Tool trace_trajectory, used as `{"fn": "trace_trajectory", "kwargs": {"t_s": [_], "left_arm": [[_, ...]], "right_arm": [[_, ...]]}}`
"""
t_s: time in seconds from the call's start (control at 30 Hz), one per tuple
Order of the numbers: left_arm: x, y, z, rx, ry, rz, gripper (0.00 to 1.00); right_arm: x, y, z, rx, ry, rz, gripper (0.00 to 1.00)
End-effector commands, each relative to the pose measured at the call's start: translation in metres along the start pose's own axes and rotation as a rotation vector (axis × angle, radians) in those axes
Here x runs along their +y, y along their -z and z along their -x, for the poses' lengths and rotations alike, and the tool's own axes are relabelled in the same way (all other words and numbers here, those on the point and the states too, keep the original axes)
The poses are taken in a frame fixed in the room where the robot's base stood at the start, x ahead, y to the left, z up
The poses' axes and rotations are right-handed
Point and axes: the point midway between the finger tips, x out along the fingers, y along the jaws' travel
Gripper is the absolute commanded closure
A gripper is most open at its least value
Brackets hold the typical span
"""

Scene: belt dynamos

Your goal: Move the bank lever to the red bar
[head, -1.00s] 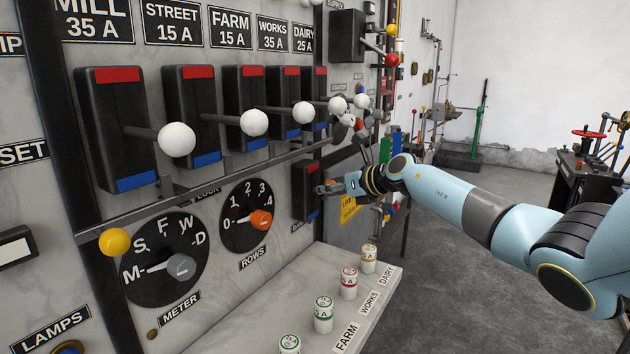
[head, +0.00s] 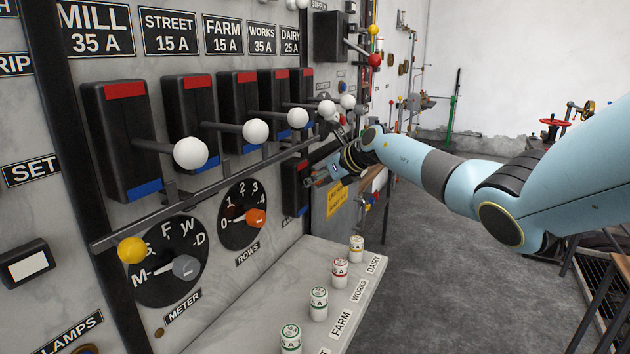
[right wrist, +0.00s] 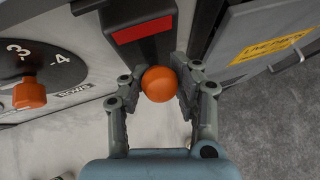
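The bank lever's dark housing (right wrist: 155,50) has a red bar (right wrist: 145,30) across its upper part in the right wrist view. The lever's orange ball knob (right wrist: 159,84) shows just below that bar. My right gripper (right wrist: 160,88) has a finger on each side of the knob, close against it, and looks shut on it. In the head view the housing (head: 293,180) stands low beyond the row of larger levers, with a blue bar at its foot. There my right gripper (head: 312,180) is in front of it and the knob is hidden. My left gripper is out of view.
Several white-knobbed levers (head: 191,153) stick out above a metal rail (head: 200,187). A rows dial (head: 243,215) and meter dial (head: 165,262) are below. A shelf (head: 255,300) holds several fuses. Open floor (head: 430,270) lies right of the panel.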

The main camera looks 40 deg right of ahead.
Motion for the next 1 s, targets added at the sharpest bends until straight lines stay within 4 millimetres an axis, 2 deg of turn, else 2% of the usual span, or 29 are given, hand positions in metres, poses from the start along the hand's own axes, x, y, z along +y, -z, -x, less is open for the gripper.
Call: {"fn": "trace_trajectory", "kwargs": {"t_s": [0.03,0.2,0.57,0.77,1.0], "left_arm": [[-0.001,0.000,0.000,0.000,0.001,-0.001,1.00],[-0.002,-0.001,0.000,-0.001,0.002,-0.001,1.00],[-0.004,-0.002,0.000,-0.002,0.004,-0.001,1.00],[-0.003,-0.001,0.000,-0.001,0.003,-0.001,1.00],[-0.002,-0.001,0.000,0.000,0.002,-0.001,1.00]], "right_arm": [[-0.002,0.000,0.001,0.000,0.003,0.002,0.67],[-0.001,-0.001,0.001,-0.001,0.002,0.001,0.44],[-0.001,-0.001,0.004,-0.003,0.002,0.003,0.44],[-0.001,0.000,0.029,-0.001,0.003,0.006,0.44],[-0.003,0.002,0.081,0.002,0.006,0.009,0.44]]}}
